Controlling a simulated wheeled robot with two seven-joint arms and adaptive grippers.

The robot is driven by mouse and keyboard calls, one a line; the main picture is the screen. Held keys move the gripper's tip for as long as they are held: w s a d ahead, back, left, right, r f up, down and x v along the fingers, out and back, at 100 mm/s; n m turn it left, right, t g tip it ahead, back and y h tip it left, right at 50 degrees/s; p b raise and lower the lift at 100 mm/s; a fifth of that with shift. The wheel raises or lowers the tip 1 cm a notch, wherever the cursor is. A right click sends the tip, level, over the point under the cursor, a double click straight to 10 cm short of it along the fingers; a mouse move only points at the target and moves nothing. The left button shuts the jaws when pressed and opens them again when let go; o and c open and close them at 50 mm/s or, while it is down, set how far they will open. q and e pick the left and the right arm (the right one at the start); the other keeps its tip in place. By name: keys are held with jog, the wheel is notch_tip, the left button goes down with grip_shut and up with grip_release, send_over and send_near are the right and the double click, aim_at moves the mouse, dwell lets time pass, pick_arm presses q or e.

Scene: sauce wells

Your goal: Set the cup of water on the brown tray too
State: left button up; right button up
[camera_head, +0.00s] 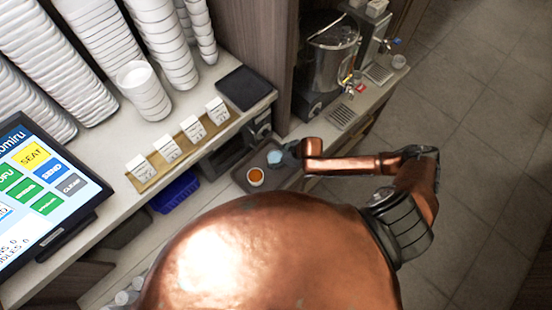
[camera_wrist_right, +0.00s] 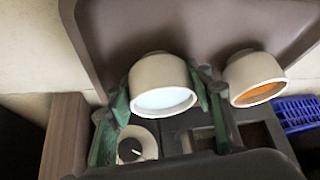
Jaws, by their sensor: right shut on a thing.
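The cup of water (camera_wrist_right: 160,75) is white with pale blue inside. It also shows in the head view (camera_head: 274,157) over the tray's far part. My right gripper (camera_head: 285,157) is shut on it, one finger on each side in the wrist view (camera_wrist_right: 161,100). I cannot tell whether the cup touches the tray. A white cup with orange content (camera_head: 255,176) stands on the tray beside it. My left gripper is out of view.
A blue basket (camera_head: 175,192) lies left of the tray. Above are a wooden strip with white holders (camera_head: 180,148), a black tray (camera_head: 244,88) and stacked white bowls (camera_head: 144,92). A metal dispenser (camera_head: 328,50) stands right, past a brown panel.

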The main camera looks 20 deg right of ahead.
jog(key=o, duration=1.3)
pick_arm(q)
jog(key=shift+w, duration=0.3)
pick_arm(e)
jog(key=shift+o, duration=0.2)
jog(key=shift+r, duration=0.1)
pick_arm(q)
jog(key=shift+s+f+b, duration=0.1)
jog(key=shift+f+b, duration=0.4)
pick_arm(e)
jog(key=v, duration=1.2)
jog(key=shift+a, duration=0.1)
